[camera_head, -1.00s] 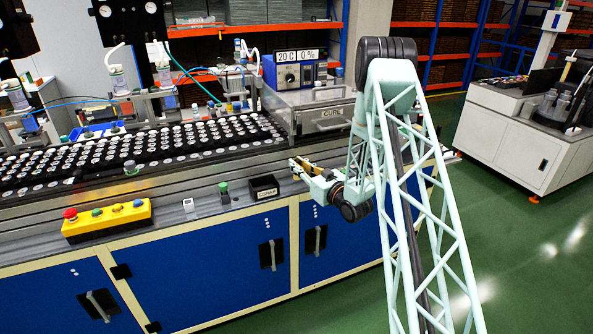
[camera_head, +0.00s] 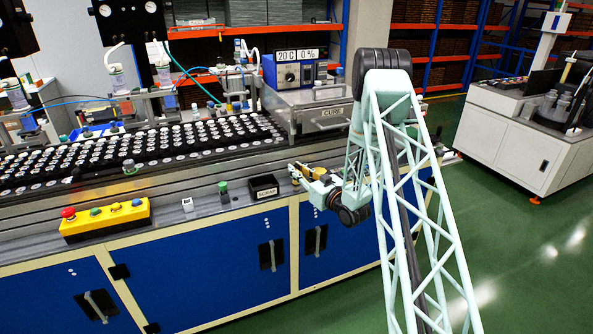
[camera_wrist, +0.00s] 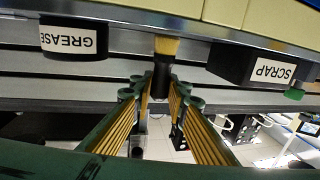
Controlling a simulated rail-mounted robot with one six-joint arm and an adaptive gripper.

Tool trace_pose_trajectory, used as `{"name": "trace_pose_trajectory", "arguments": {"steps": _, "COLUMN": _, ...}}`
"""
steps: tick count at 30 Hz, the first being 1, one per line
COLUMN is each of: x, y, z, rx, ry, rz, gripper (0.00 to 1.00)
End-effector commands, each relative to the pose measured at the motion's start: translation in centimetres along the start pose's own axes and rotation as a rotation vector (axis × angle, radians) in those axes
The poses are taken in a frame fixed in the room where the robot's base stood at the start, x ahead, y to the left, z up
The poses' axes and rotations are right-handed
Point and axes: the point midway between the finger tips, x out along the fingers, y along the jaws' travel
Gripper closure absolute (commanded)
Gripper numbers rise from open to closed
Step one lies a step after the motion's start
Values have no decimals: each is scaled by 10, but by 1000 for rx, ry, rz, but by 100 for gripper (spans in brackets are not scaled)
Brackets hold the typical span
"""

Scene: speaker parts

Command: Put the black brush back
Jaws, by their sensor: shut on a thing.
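My gripper (camera_wrist: 160,98) shows in the wrist view with its yellow-and-green fingers on either side of a dark brush (camera_wrist: 163,73) with a tan band on top. It is shut on the brush. In the head view, my gripper (camera_head: 303,172) is at the front edge of the bench, just right of the black SCRAP box (camera_head: 264,187). The brush is too small to make out there. In the wrist view, a black holder labelled GREASE (camera_wrist: 73,38) is left of the brush, and the SCRAP box (camera_wrist: 262,66) is to its right.
A yellow button panel (camera_head: 106,217) and a green-topped button (camera_head: 224,190) are along the front ledge at left. The grey CURE unit (camera_head: 322,108) stands behind my gripper. A tray of several speaker parts (camera_head: 140,150) fills the bench at left. Green floor is open at right.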

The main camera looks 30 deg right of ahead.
Motion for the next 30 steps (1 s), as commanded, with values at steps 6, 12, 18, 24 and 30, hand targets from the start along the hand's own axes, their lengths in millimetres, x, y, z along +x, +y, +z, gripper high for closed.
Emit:
{"name": "trace_pose_trajectory", "arguments": {"steps": 6, "x": 0, "y": 0, "z": 2, "rx": 0, "ry": 0, "rz": 0, "gripper": 77}}
{"name": "trace_pose_trajectory", "arguments": {"steps": 12, "x": 0, "y": 0, "z": 2, "rx": 0, "ry": 0, "rz": 0, "gripper": 72}}
{"name": "trace_pose_trajectory", "arguments": {"steps": 18, "x": 0, "y": 0, "z": 2, "rx": 0, "ry": 0, "rz": 0, "gripper": 72}}
{"name": "trace_pose_trajectory", "arguments": {"steps": 24, "x": 0, "y": 0, "z": 2, "rx": 0, "ry": 0, "rz": 0, "gripper": 72}}
{"name": "trace_pose_trajectory", "arguments": {"steps": 30, "x": 0, "y": 0, "z": 1, "rx": 0, "ry": -1, "rz": 0, "gripper": 72}}
